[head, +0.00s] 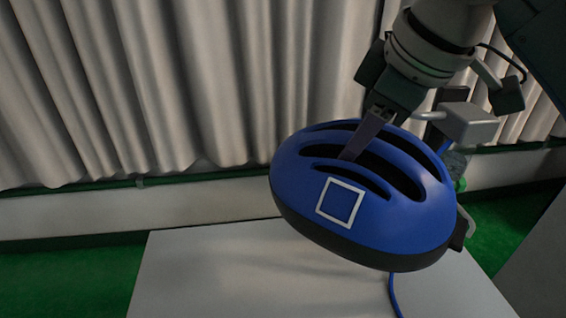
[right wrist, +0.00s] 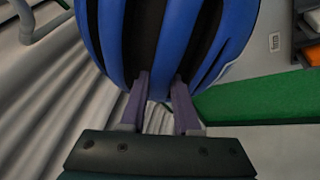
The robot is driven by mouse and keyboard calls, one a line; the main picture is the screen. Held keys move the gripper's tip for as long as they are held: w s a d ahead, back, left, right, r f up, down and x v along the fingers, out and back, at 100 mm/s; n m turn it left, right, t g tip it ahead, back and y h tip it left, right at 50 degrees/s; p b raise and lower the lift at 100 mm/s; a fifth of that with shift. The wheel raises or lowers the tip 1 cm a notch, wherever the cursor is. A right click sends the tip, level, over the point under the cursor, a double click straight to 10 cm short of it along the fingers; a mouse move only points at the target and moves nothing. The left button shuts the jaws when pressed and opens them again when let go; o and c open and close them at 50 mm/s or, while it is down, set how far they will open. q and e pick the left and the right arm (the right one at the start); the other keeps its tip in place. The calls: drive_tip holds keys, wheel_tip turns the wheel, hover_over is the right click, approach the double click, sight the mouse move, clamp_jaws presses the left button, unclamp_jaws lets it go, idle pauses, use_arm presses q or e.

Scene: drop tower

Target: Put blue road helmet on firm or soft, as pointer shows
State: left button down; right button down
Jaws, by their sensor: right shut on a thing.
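The blue road helmet (head: 395,226) has dark vents, a dark lower rim and a white square outline on its side. It hangs tilted in the air over a pale table in the head view. My right gripper (head: 352,152) is shut on the helmet from above, with a finger in a vent. In the right wrist view, both fingers of the right gripper (right wrist: 160,85) reach into the vents of the helmet (right wrist: 170,30). My left gripper is not in view. No pointer and no firm or soft places can be made out.
The pale table (head: 205,270) below the helmet is bare where it shows. A grey curtain (head: 130,90) hangs behind, above a low pale wall and green floor (head: 65,280). A blue cord (head: 394,295) hangs below the helmet. Shelves (right wrist: 308,30) show in the right wrist view.

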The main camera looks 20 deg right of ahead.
wheel_tip(320, 180, down, 20)
drive_tip(key=b, duration=0.3)
drive_tip(key=shift+f+b, duration=0.2)
drive_tip(key=shift+b, duration=0.2)
drive_tip(key=shift+f, duration=0.1)
drive_tip(key=c, duration=1.1)
unclamp_jaws()
drive_tip(key=shift+f, duration=0.15)
drive_tip(key=o, duration=0.5)
drive_tip(key=shift+c, duration=0.2)
